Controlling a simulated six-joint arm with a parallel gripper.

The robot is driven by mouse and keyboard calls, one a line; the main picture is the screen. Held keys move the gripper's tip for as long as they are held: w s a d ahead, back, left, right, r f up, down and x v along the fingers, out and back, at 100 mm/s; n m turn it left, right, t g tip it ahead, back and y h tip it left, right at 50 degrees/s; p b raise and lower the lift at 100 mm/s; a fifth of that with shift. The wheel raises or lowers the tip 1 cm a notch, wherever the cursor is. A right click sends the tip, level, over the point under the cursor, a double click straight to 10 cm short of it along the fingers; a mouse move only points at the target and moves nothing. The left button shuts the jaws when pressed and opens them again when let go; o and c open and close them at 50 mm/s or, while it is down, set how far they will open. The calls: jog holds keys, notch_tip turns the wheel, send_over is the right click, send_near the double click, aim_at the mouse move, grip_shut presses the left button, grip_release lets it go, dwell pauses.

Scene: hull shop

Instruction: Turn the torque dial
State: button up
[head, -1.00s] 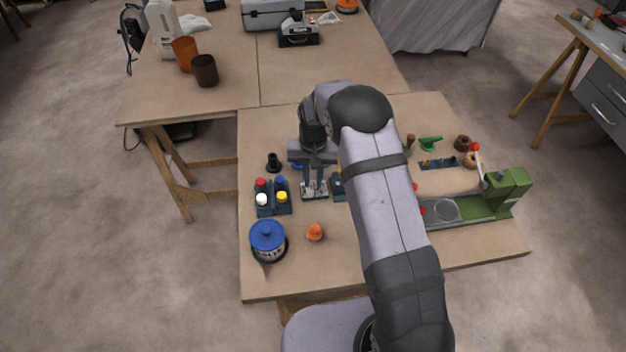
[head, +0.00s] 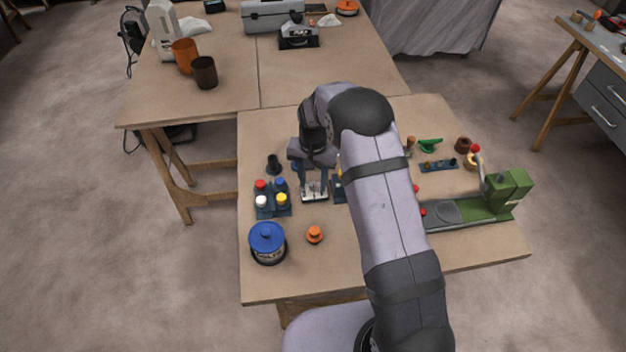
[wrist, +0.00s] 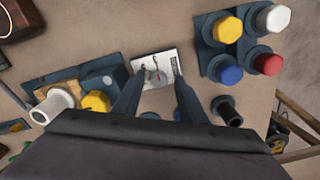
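A round blue knob (head: 267,238) on a dark base with pale marks around its side stands at the table's front left. It looks like the torque dial, but I cannot read its marks. It does not show in the wrist view. My gripper (head: 314,193) is behind it and to its right, pointing down over a small white plate with switches (wrist: 157,70). In the wrist view my gripper's fingers (wrist: 158,78) are apart, one at each side of the plate, with nothing held between them. I cannot tell whether the fingertips touch the plate.
A block of coloured buttons (head: 272,206) stands left of my gripper and behind the blue knob. An orange knob (head: 314,235) is right of the blue knob. A black knob (head: 274,164) stands behind the buttons. A green machine (head: 507,190) is at the right. The front edge is clear.

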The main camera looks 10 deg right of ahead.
aim_at(313, 184)
jog(key=shift+r, duration=0.1)
notch_tip(313, 184, up, 6)
jog(key=shift+f+b, duration=0.1)
jog(key=shift+b, duration=0.85)
jog(key=shift+r, duration=0.7)
